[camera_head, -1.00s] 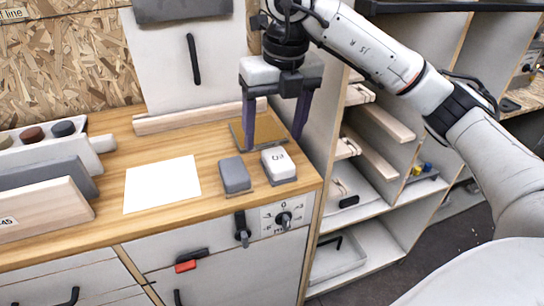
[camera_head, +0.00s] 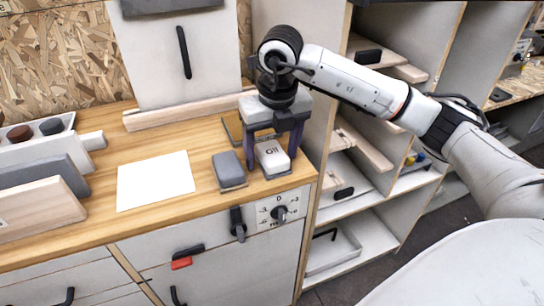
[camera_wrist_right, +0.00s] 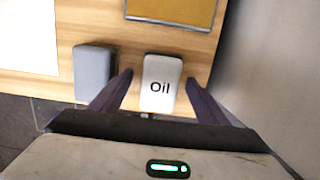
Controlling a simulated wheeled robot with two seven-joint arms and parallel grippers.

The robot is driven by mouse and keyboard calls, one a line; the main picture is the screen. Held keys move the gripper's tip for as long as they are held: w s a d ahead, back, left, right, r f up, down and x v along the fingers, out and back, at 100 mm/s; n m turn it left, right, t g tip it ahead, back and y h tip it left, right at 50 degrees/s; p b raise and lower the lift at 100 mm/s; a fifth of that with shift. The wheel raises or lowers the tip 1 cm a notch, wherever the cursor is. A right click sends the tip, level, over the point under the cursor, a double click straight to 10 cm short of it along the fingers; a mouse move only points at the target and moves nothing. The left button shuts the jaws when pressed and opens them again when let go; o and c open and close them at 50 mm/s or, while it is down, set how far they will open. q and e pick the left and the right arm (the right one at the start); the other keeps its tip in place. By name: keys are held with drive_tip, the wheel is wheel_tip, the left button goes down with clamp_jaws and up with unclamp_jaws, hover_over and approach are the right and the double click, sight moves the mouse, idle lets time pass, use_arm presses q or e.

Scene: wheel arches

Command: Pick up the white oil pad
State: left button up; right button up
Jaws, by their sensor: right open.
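The white oil pad (camera_head: 271,156) lies on the wooden counter near its front right corner, and its "Oil" label shows in the right wrist view (camera_wrist_right: 160,84). My right gripper (camera_head: 271,163) is open, with one dark finger on each side of the pad. In the right wrist view, the open fingers of this gripper (camera_wrist_right: 160,86) flank the pad, with gaps on both sides. Whether the fingertips touch the counter I cannot tell. My left gripper is not in view.
A grey pad (camera_head: 228,169) lies just left of the white pad, close to the left finger; it also shows in the right wrist view (camera_wrist_right: 93,72). A tan panel (camera_head: 233,126) lies behind. A white sheet (camera_head: 155,181) is farther left. A cabinet wall stands close on the right.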

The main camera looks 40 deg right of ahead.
sight(272, 151)
drive_tip(key=shift+f, duration=0.15)
idle(0.3)
drive_tip(key=c, duration=1.1)
wheel_tip(272, 151, up, 10)
drive_tip(key=shift+r, duration=0.2)
drive_tip(key=shift+c, duration=0.2)
drive_tip(key=shift+o, duration=1.1)
drive_tip(key=shift+c, duration=0.6)
